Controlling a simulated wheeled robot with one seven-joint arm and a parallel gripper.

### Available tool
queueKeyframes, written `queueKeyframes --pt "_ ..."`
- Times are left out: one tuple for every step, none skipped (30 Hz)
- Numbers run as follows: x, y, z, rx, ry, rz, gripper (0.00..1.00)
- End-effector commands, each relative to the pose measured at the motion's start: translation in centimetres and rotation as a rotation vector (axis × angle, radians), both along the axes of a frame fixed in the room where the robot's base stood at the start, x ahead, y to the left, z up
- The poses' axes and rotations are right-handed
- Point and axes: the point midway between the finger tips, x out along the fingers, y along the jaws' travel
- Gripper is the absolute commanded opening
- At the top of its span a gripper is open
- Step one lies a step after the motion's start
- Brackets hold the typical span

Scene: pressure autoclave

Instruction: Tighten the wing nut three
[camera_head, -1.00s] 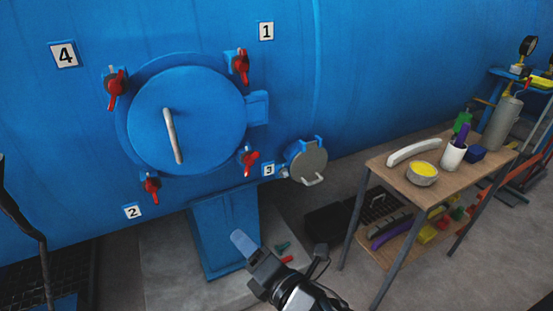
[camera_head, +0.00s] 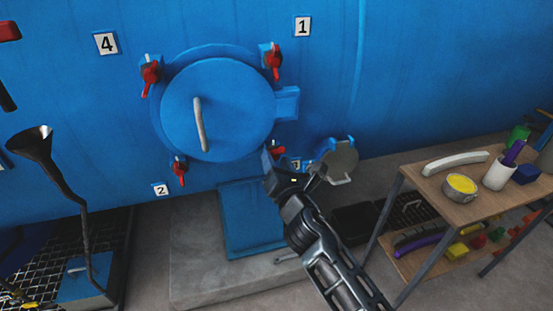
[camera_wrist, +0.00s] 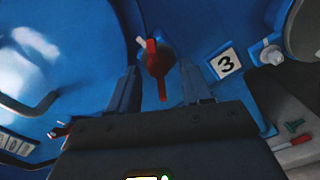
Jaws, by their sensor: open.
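Wing nut three (camera_head: 279,150) is red and sits at the lower right edge of the round blue hatch (camera_head: 218,110), beside the "3" label (camera_wrist: 226,63). In the wrist view the wing nut (camera_wrist: 152,58) stands nearly upright, with one wing pointing down. My gripper (camera_wrist: 160,76) is open, with one dark finger on each side of the nut in the picture. I cannot tell how deep the fingers reach around it or whether they touch it. In the head view my gripper (camera_head: 268,160) covers the area just below the nut and partly hides it.
Other red wing nuts sit near labels 4 (camera_head: 151,73), 1 (camera_head: 273,62) and 2 (camera_head: 179,170). A small round port cover (camera_head: 338,160) is close on the right. The wooden table (camera_head: 432,187) with a bowl and cup stands right; a dark funnel (camera_head: 32,145) stands left.

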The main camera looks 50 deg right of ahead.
Motion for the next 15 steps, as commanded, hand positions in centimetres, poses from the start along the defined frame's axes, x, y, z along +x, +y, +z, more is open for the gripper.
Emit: queueKeyframes --pt "0.31 -0.2 0.11 -0.001 -0.001 0.0 0.49" --pt "0.41 -0.26 0.08 0.0 0.0 0.001 0.49" --pt "0.53 -0.32 0.03 0.0 0.0 0.001 0.49" --pt "0.58 -0.36 0.01 0.0 0.0 0.001 0.49" --pt "0.62 -0.37 0.0 0.0 0.0 0.001 0.49" --pt "0.64 -0.38 -0.02 0.0 0.0 0.001 0.49" --pt "0.63 -0.38 -0.02 0.0 0.0 0.001 0.49" --pt "0.64 -0.38 -0.02 0.0 0.0 0.001 0.49" --pt "0.63 -0.37 -0.02 0.0 0.0 0.001 0.49" --pt "0.63 -0.37 -0.02 0.001 0.0 0.001 0.49" --pt "0.63 -0.38 -0.01 0.001 0.0 0.001 0.49" --pt "0.62 -0.37 -0.02 0.001 0.0 0.001 0.47" --pt "0.62 -0.37 -0.01 0.001 0.0 0.001 0.44" --pt "0.62 -0.37 -0.01 0.001 0.0 0.001 0.41" --pt "0.61 -0.36 -0.01 0.001 0.0 0.001 0.37"
